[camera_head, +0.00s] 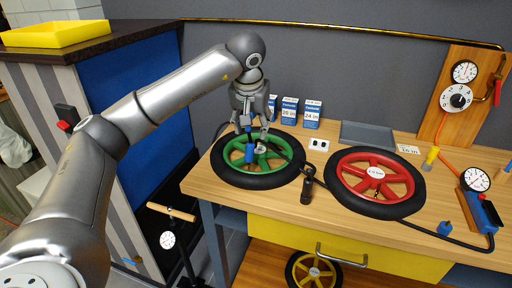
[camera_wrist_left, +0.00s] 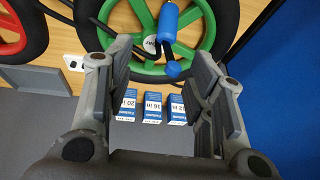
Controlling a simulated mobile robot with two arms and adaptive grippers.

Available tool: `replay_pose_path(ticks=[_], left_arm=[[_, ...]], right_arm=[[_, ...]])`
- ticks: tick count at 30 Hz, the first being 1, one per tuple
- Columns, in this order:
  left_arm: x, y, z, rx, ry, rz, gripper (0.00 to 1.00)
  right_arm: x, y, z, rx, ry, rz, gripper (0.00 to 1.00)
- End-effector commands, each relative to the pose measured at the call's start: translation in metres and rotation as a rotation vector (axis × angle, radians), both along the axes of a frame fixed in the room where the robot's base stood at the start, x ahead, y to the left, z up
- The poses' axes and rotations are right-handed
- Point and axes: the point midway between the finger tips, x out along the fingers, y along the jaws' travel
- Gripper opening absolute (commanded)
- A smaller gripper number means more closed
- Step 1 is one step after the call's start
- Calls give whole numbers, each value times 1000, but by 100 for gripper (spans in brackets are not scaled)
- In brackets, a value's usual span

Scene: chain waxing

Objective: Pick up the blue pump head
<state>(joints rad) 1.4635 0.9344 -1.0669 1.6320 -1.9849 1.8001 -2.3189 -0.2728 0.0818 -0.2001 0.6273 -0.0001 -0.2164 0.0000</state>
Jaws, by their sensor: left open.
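The blue pump head (camera_head: 249,153) sits over the green wheel (camera_head: 286,174), joined to a black hose. In the left wrist view the blue pump head (camera_wrist_left: 168,22) is a blue cylinder with a thin rod and a round blue knob (camera_wrist_left: 173,69) at its near end. My left gripper (camera_head: 254,132) points down above it, with its fingers apart. In the left wrist view the open left gripper (camera_wrist_left: 160,62) has its fingers on either side of the knob, with nothing held between them. Contact cannot be told. My right gripper is not in view.
A red wheel (camera_head: 345,164) lies to the right on the wooden bench (camera_head: 322,218). Blue boxes (camera_head: 312,112) and a grey tray (camera_head: 367,129) stand behind. A blue gauge unit (camera_head: 475,207) and a small blue piece (camera_head: 444,228) are at right. The hose crosses the bench.

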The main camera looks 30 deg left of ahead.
Motion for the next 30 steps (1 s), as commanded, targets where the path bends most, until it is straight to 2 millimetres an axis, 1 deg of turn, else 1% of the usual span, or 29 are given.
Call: replay_pose_path(ticks=[1, 6, 8, 10, 14, 18, 21, 24, 30], left_arm=[[2, 2, -9, -1, 5, 1, 49], [11, 6, -32, -1, 4, 0, 49], [12, 7, -37, -1, 3, 0, 49], [14, 8, -40, -1, 1, 0, 49], [15, 12, -53, 0, 4, 1, 49], [18, 17, -74, -2, 3, 0, 49], [23, 19, -85, -3, 2, 0, 49], [24, 20, -89, -2, 0, -1, 49], [25, 20, -90, -2, 0, -1, 49]], right_arm=[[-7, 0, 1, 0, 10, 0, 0], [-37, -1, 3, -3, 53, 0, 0], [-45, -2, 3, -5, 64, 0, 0], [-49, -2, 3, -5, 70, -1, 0], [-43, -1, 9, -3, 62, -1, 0], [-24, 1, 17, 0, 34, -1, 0], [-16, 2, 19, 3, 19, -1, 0], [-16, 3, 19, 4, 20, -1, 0], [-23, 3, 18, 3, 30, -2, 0]])
